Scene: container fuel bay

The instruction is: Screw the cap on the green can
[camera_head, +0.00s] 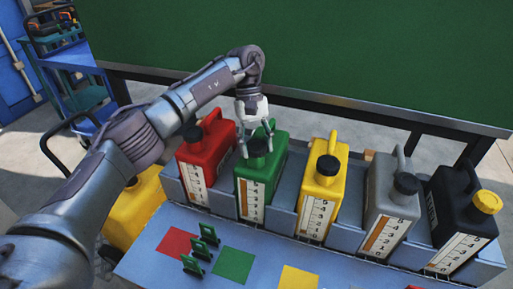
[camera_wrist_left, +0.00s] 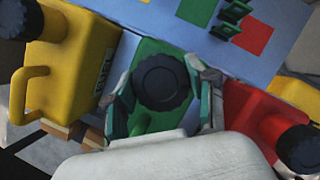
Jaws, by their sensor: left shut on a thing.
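The green can (camera_head: 262,178) stands upright in a grey rack, second from the left in the head view. A black cap (camera_head: 258,148) sits at its neck. My left gripper (camera_head: 257,146) reaches down from above and is shut on the black cap. In the left wrist view, the cap (camera_wrist_left: 162,82) shows between the two fingers (camera_wrist_left: 165,90), with the green can (camera_wrist_left: 150,122) below. Whether the cap is fully seated on the neck cannot be told. My right gripper is not in view.
A red can (camera_head: 206,155) stands close on the left and a yellow can (camera_head: 322,185) on the right. Grey (camera_head: 388,205) and black (camera_head: 455,215) cans stand further right. The blue table (camera_head: 160,275) in front holds coloured squares and small green holders (camera_head: 208,234).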

